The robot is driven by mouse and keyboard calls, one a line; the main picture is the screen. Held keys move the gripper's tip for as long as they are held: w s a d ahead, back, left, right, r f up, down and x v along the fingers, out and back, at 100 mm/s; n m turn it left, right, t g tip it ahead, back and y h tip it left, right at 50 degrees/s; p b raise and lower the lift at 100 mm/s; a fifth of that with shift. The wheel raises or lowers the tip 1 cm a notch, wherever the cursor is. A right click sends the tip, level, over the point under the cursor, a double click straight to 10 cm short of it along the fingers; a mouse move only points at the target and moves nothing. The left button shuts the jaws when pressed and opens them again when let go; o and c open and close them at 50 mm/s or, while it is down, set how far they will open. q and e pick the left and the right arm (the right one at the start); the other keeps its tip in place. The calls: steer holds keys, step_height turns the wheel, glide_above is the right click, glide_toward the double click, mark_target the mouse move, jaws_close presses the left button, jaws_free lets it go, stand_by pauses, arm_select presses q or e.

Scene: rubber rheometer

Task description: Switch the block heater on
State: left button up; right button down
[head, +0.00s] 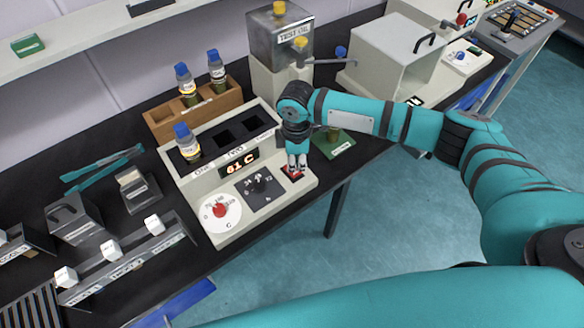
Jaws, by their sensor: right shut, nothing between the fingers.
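The block heater (232,232) is a cream box on the black bench, with a lit display (239,163) that seems to read 61 C. Its front has a red dial knob (221,210), a black selector knob (259,184) and a small red switch (291,172) at the right end. A blue-capped bottle (187,145) stands in its left well; the other wells look empty. My right gripper (297,168) is shut and empty, pointing down at the red switch and partly covering it. I cannot tell whether the fingertips touch it. My left gripper is out of view.
A wooden rack (163,126) with two blue-capped bottles stands behind the heater. A test oil tank (281,45) is behind my right gripper, and a green mat (341,148) lies to its right. White-knobbed equipment (130,262) stands at left.

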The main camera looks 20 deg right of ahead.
mark_target(295, 173)
steer(key=shift+f+b, duration=0.45)
steer(key=shift+f, duration=0.75)
stand_by(1.1)
steer(key=shift+r, duration=0.1)
step_height(295, 173, up, 7)
steer(key=p, duration=0.8)
stand_by(0.5)
